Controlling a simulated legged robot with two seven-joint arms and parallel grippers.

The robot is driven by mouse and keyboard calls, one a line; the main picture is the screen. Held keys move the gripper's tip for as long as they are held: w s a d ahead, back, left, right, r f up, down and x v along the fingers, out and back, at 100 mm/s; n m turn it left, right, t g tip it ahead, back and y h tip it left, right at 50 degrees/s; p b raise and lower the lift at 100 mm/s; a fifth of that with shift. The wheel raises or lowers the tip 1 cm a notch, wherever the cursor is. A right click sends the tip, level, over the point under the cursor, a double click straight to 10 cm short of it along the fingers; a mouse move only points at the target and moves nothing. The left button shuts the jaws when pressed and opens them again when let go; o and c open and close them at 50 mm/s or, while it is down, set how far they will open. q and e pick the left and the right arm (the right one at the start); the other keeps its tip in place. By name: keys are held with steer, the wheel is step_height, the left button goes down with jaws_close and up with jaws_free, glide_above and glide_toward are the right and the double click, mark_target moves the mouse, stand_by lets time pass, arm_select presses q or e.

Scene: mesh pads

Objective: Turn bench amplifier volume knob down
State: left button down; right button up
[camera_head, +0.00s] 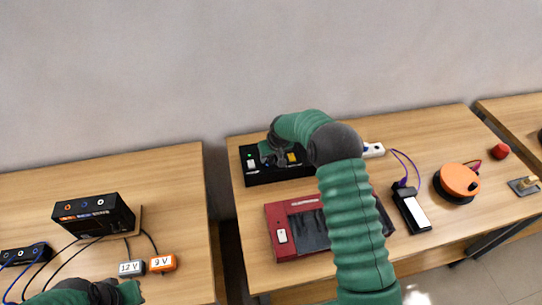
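A black box (262,178), which looks like the bench amplifier, lies at the back left of the middle table. It has a small green light and a white switch (250,164) at its left, and a yellow part (293,158) farther right. I cannot make out a volume knob; my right arm and hand cover part of the box. My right gripper (267,152) is over the box's top, bent down towards it; its fingers are too small to read, and contact is unclear. My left gripper (118,291) is at the lower left edge, partly cut off.
A red case (277,243) lies in front of the box. A black device with a white face (414,212), an orange reel (459,180) and a red knob-like object (499,151) are to the right. A black power supply (95,215) stands on the left table; a gap separates the tables.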

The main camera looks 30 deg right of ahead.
steer(key=b+v, duration=0.1)
steer(key=v, duration=1.5)
steer(key=shift+r, duration=0.4)
steer(key=s+a+f, duration=0.2)
steer(key=s+a, duration=0.2)
steer(key=s, duration=0.4)
steer(key=s+a+f+g, duration=0.1)
steer(key=s+a+f, duration=0.2)
steer(key=s, duration=0.6)
steer(key=s+a+f+n+g, duration=0.1)
steer(key=s+a+f, duration=0.1)
steer(key=s+a, duration=0.3)
steer(key=s, duration=0.3)
steer(key=shift+s+f, duration=0.3)
steer(key=shift+s, duration=0.1)
steer(key=shift+s+a, duration=0.1)
steer(key=shift+a, duration=0.05)
steer(key=shift+a, duration=0.15)
